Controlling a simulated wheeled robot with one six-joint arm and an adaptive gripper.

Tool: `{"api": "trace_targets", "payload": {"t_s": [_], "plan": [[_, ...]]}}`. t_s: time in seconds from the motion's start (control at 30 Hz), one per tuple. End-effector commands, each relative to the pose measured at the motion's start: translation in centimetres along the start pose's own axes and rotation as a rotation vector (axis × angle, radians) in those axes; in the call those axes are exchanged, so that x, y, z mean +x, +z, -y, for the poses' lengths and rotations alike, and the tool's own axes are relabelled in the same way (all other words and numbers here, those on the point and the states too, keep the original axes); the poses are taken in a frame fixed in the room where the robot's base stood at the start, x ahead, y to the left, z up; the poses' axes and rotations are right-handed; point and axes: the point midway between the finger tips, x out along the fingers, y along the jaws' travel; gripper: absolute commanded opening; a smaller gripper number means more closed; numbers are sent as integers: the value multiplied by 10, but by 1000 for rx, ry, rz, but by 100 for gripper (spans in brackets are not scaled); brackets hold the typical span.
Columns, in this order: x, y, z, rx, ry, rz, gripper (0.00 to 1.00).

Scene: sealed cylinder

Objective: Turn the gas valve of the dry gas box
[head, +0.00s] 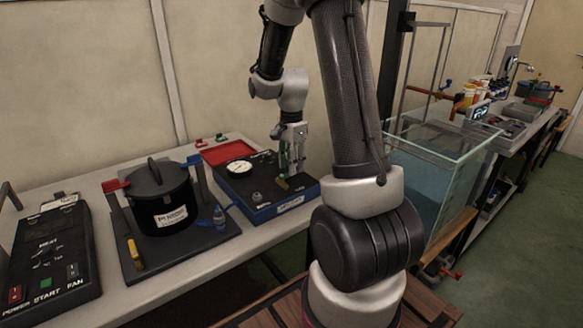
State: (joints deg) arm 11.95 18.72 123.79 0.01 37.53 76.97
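The dry gas box (290,207) is a low blue box with a dark top on the bench, with a label on its front. A round white gauge (239,167) sits at the back left of its top and a small grey knob (257,196) near its front. My gripper (291,172) points down over the right part of the box top. A narrow green part shows at the fingers, and a small brownish piece (282,185) lies just below them. I cannot tell which part is the gas valve, whether the fingers touch anything, or how far apart they are.
A control panel (47,258) is at far left, a red tray (229,152) behind the box. A glass water tank (432,185) stands right of my arm.

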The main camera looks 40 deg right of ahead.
Motion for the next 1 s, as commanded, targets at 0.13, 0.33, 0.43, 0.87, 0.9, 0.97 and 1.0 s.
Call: {"api": "trace_targets", "payload": {"t_s": [0.13,0.33,0.43,0.87,0.9,0.97,1.0], "plan": [[-34,0,2,0,-7,-2,35],[-77,0,1,0,-6,-1,35],[-91,0,1,0,-3,-1,35],[-103,0,0,0,-1,0,35],[-103,0,0,0,-1,0,35],[-103,0,0,0,-1,0,35],[-102,0,0,0,-1,0,35]]}}
